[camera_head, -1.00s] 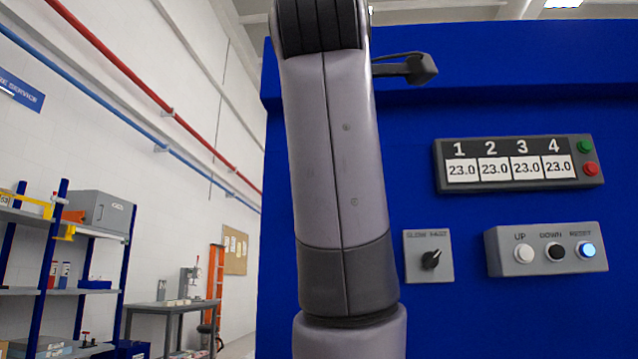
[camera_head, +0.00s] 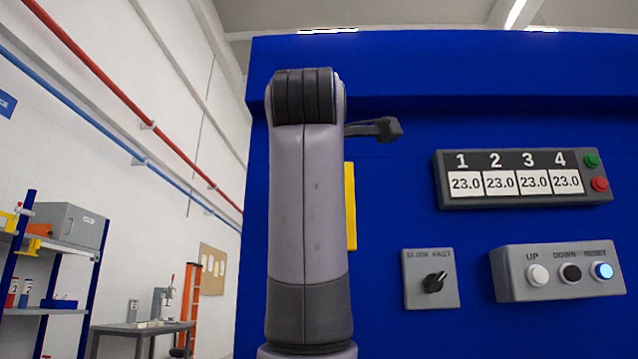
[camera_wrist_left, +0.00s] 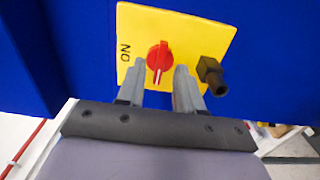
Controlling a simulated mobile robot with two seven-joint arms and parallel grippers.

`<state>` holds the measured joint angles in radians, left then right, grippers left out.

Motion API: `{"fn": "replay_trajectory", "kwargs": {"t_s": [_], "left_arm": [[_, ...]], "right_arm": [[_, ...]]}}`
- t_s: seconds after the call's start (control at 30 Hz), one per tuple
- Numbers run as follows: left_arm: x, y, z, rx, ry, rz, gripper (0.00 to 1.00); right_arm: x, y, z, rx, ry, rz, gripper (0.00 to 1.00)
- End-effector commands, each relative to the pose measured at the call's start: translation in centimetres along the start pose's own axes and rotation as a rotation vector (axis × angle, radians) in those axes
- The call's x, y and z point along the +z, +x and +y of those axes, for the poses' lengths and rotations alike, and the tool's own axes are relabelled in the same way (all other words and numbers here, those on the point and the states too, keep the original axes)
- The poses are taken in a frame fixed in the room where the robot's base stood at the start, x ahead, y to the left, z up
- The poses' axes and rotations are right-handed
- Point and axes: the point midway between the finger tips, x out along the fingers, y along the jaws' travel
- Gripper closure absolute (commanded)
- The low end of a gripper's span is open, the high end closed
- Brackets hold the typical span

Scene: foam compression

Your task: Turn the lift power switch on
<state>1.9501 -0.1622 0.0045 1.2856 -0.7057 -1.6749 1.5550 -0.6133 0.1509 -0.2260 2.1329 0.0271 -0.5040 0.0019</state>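The lift power switch is a red rotary knob (camera_wrist_left: 159,57) on a yellow plate (camera_wrist_left: 190,22) on the blue panel. The letters ON stand on the plate's left side in the left wrist view. The knob's grip runs roughly up and down there, not towards the letters. My left gripper (camera_wrist_left: 160,68) is open, with one finger on each side of the knob and visible gaps. I cannot tell how deep the fingers reach. In the head view only an edge of the yellow plate (camera_head: 351,206) shows behind my left arm; knob and fingers are hidden. My right gripper is out of view.
A dark fitting (camera_wrist_left: 211,75) is close to the right finger. The blue panel (camera_head: 400,215) also carries a four-number display (camera_head: 520,178), a slow/fast selector (camera_head: 432,280) and an UP/DOWN/RESET box (camera_head: 560,271); RESET glows blue. Shelves and a bench stand at left.

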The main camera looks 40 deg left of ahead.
Motion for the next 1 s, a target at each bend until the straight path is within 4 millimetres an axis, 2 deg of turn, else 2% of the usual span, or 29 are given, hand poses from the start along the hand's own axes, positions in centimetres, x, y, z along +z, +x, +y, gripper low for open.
{"fn": "replay_trajectory", "kwargs": {"t_s": [0.13,0.4,0.43,0.53,1.0], "left_arm": [[-0.03,1.26,-0.02,-0.001,0.001,0.001,0.64],[-0.01,1.46,-0.03,0.000,0.000,0.000,0.64],[-0.01,1.46,-0.03,0.000,0.000,0.000,0.68],[-0.01,1.45,-0.03,0.000,0.000,0.000,1.00],[0.00,1.44,0.01,-0.001,0.058,0.000,1.00]], "right_arm": [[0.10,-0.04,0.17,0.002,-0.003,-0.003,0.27],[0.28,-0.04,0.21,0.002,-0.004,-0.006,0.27],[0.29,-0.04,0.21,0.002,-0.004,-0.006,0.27],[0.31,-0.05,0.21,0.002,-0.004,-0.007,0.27],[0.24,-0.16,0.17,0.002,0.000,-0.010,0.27]]}}
